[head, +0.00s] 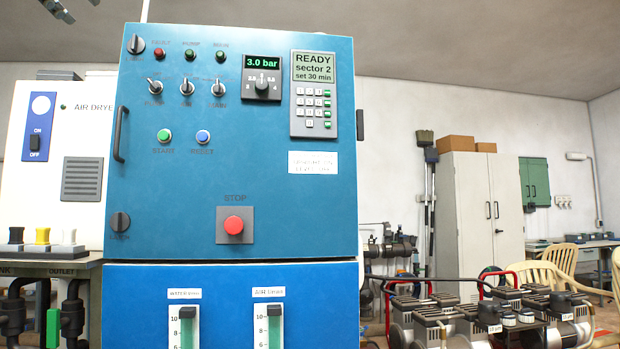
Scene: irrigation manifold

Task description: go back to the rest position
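The blue control cabinet (270,180) fills the middle of the head view. Its display reads READY, sector 2, set 30 min (314,67), and the pressure display (262,63) reads 3.0 bar. What looks like the fingertips of my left gripper (76,6) shows at the top left edge, high up and well clear of the cabinet. The two tips stand apart with nothing seen between them; the rest of the gripper is cut off. My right gripper is outside the view.
A white air dryer (60,130) stands left of the cabinet, with white, yellow and black valve knobs (42,238) below it. Compressors (500,315) stand at the lower right. A tall grey cupboard (480,215) and chairs (560,262) are farther back.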

